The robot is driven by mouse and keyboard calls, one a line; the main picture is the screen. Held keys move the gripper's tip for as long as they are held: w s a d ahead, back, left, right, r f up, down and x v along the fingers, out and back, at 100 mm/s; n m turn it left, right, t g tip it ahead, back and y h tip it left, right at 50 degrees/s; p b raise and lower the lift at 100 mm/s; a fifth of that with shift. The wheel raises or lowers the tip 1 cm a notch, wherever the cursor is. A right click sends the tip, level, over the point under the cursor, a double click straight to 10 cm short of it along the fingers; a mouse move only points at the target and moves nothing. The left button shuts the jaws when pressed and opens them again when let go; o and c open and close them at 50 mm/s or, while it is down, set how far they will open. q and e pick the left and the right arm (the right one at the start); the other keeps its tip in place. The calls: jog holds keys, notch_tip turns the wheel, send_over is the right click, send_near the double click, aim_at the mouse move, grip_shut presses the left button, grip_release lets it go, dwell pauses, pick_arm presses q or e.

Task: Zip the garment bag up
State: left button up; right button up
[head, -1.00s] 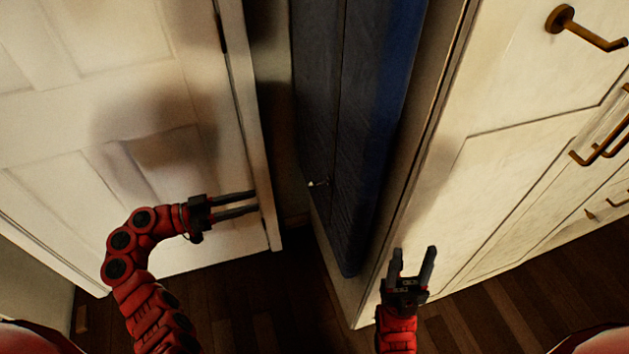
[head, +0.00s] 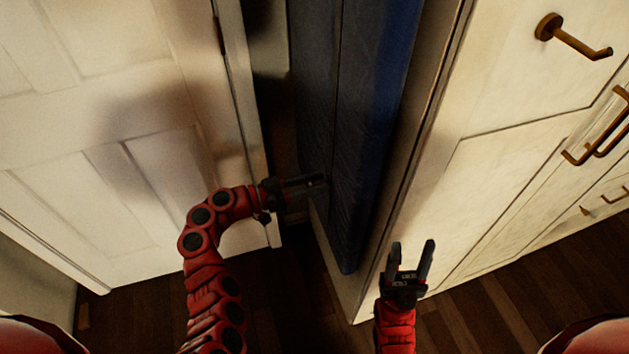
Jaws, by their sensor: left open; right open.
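The dark blue garment bag (head: 365,150) hangs upright in the gap between the white door and the white cabinet. A thin seam runs down its front, left of its middle. My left gripper (head: 317,186) is open, with its fingertips at the bag's front near the bottom of the seam. A small pale zipper pull showed there earlier; the fingertips now largely cover that spot, and I cannot tell whether they surround it or touch it. My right gripper (head: 411,249) is open and empty, pointing up, in front of the cabinet's lower corner.
The white panelled door (head: 110,150) stands close on the left, its edge beside my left gripper. The white cabinet (head: 500,180) with brass handles (head: 574,36) fills the right. The dark wood floor (head: 300,290) is clear between them.

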pick_arm(q)
grip_shut()
dwell(1.5)
